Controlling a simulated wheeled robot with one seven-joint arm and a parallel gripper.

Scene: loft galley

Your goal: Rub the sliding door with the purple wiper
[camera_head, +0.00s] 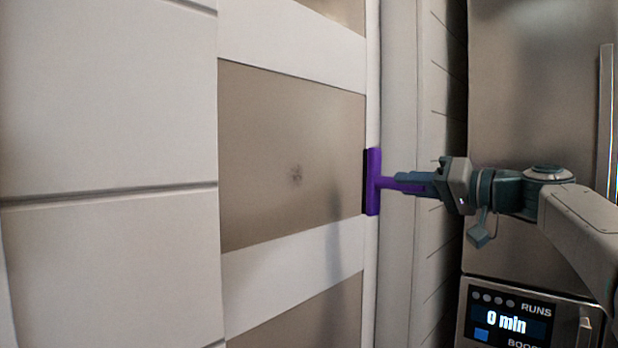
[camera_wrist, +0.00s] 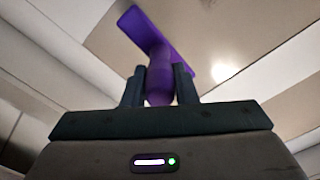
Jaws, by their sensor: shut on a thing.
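The purple wiper (camera_head: 374,181) is upright, with its long head at the right edge of the sliding door's middle panel (camera_head: 285,125). A dark strip runs along the head's left side, facing the door. I cannot tell for sure whether it touches the door. A small grey smudge (camera_head: 296,175) shows on the panel, left of the wiper. My gripper (camera_head: 425,184) is shut on the wiper's handle, to the right of the head. In the wrist view the two fingers of my gripper (camera_wrist: 159,88) hold the handle, and the purple head (camera_wrist: 150,38) lies beyond them.
A white panelled wall (camera_head: 110,110) stands left of the door. On the right is a steel appliance (camera_head: 535,90) with a vertical handle, above a unit whose display (camera_head: 507,322) reads "0 min". A pale door frame (camera_head: 400,100) stands behind the wiper.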

